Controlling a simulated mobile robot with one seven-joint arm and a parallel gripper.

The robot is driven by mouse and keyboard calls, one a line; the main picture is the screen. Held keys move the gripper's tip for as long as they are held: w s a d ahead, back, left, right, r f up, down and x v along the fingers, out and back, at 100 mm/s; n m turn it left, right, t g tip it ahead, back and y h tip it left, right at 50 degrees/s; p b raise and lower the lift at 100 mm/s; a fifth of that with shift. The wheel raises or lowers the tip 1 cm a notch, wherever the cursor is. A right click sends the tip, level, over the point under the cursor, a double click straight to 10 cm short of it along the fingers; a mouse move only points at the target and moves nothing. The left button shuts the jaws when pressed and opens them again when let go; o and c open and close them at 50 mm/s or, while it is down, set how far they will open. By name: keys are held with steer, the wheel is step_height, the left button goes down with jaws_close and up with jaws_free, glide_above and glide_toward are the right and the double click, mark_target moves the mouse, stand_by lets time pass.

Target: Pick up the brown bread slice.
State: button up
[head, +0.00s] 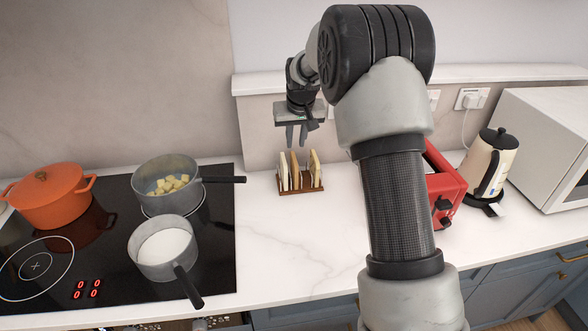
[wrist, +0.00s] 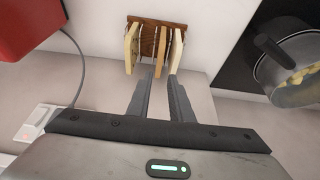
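Several upright bread slices stand in a dark brown wooden rack (head: 300,190) on the white counter. The brown bread slice (head: 295,168) is in the middle, with a paler slice (head: 283,172) to its left and another pale slice (head: 314,166) to its right. In the wrist view, the brown slice (wrist: 161,48) shows edge-on between the pale slices. My gripper (head: 297,140) hangs above the rack, fingers pointing down. In the wrist view, its two fingers (wrist: 161,78) are apart with nothing held between them. The exact gap to the slice is hard to tell.
A red toaster (head: 447,190) stands right of the rack, partly behind my arm, with a kettle (head: 489,165) and microwave (head: 540,145) beyond. Left is a black hob (head: 110,255) with two saucepans and an orange pot (head: 50,200). The counter before the rack is clear.

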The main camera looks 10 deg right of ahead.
mark_target(294, 157)
steer(key=p+x, duration=0.1)
steer(key=x, duration=0.7)
steer(key=shift+w+d+f, duration=0.1)
steer(key=shift+w+f, duration=0.05)
steer(key=shift+f, duration=0.1)
jaws_close()
